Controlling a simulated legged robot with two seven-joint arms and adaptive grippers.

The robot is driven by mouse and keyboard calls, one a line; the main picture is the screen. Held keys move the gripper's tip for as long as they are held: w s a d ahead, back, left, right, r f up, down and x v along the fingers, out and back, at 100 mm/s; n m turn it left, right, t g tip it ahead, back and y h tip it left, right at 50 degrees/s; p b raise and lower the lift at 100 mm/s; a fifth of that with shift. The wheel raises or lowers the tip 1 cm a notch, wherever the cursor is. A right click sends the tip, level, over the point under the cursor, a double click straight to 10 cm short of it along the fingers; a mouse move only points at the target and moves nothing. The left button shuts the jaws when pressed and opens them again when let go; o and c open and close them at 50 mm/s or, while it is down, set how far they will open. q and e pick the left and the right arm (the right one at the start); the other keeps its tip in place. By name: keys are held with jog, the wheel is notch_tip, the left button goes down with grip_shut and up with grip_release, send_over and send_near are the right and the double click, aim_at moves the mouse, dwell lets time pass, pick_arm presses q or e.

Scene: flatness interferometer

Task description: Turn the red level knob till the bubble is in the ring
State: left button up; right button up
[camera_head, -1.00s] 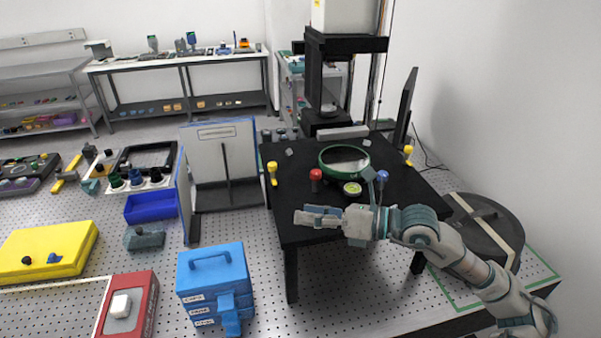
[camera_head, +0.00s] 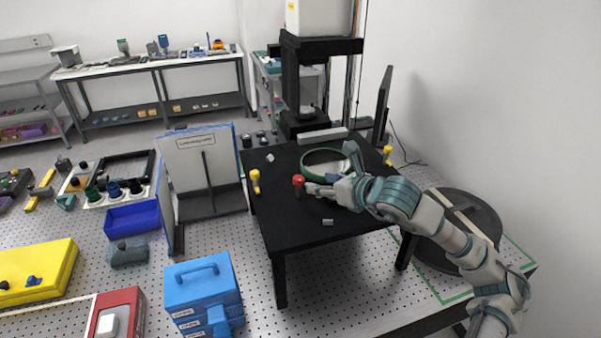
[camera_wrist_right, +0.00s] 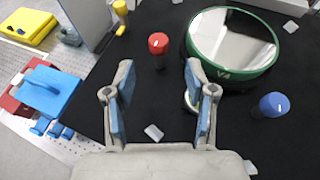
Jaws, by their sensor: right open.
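The red level knob (camera_head: 298,181) stands upright on the black table (camera_head: 290,233). In the right wrist view the red knob (camera_wrist_right: 158,44) lies just beyond the fingertips, roughly midway between them. My right gripper (camera_head: 312,190) is open, with its blue-padded fingers apart (camera_wrist_right: 160,72) and nothing between them. It is close to the knob; I cannot tell whether it touches in the head view. The round bubble level is hidden in the head view and mostly covered by the right-hand finger in the wrist view. Its bubble cannot be seen. My left gripper is not in view.
A green-rimmed round mirror (camera_wrist_right: 232,42) stands just behind the gripper. A blue knob (camera_wrist_right: 272,104) is to its right. Yellow knobs (camera_head: 255,181) (camera_head: 387,153) stand near the table's sides. A small grey block (camera_head: 327,222) lies on the clear front area.

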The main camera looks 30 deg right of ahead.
aim_at(300, 178)
jog(key=p+x, duration=0.1)
jog(key=x, duration=0.5)
jog(key=shift+a+r+p, duration=0.2)
jog(key=shift+p, duration=0.1)
jog(key=x, duration=0.3)
jog(key=shift+w+f+p, duration=0.15)
jog(key=shift+w+p, duration=0.05)
jog(key=shift+p, duration=0.1)
jog(key=shift+w+d+f, duration=0.1)
jog(key=shift+w+f, duration=0.05)
jog(key=shift+w, duration=0.05)
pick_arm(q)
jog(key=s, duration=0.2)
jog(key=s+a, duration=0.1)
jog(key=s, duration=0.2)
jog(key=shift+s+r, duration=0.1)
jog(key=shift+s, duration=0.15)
pick_arm(e)
grip_shut()
